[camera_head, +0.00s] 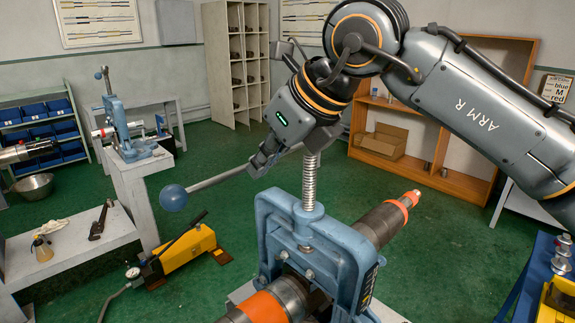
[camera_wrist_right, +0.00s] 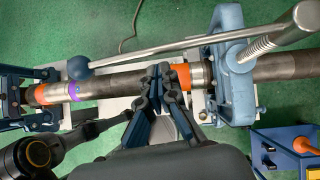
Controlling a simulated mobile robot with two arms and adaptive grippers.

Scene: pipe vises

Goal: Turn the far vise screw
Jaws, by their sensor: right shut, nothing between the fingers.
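The nearest vise in the head view is blue (camera_head: 320,240), with an upright threaded screw (camera_head: 310,182) above its frame. A silver bar (camera_head: 222,179) runs left from the screw to a blue ball (camera_head: 173,198). It also shows in the right wrist view (camera_wrist_right: 150,58). My right gripper (camera_head: 262,165) is shut and empty, its tips (camera_wrist_right: 160,75) beside the bar's middle; I cannot tell whether they touch it. A dark pipe (camera_head: 378,224) passes through the vise. My left gripper is not clearly seen.
Another blue vise (camera_head: 113,120) stands on a bench at the back left. A yellow pump (camera_head: 188,250) is on the floor left of the near vise. A blue table (camera_head: 535,275) stands at the lower right. Green floor is open behind. A blue and dark assembly (camera_wrist_right: 40,120) surrounds the pipe's left end.

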